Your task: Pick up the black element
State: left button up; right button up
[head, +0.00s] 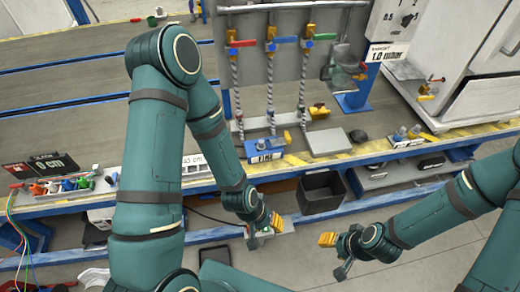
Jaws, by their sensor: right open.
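A small dark rounded lump (357,135) lies on the workbench beside a flat grey plate. A black oblong piece (431,163) lies on the lower shelf at the right. I cannot tell which of them is the black element. My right gripper (333,256) is open and empty, low in front of the bench and apart from both. My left gripper (265,232) hangs in front of the bench edge, left of the black bin; its jaw opening is unclear. Neither gripper touches a dark piece.
An open black bin (321,191) sits below the bench edge between my grippers. The grey plate (327,142) lies on the bench. A white cabinet (490,60) stands at right. The floor in front is partly clear.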

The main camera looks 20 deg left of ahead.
aim_at(261, 146)
jog(key=j+z, duration=0.25)
jog(key=j, duration=0.2)
jog(key=k+j+z, duration=0.1)
jog(key=j+z, duration=0.15)
jog(key=j, duration=0.2)
jog(key=i+j+z, duration=0.2)
jog(key=j, duration=0.15)
jog(key=j+z, duration=0.25)
jog(key=j, duration=0.15)
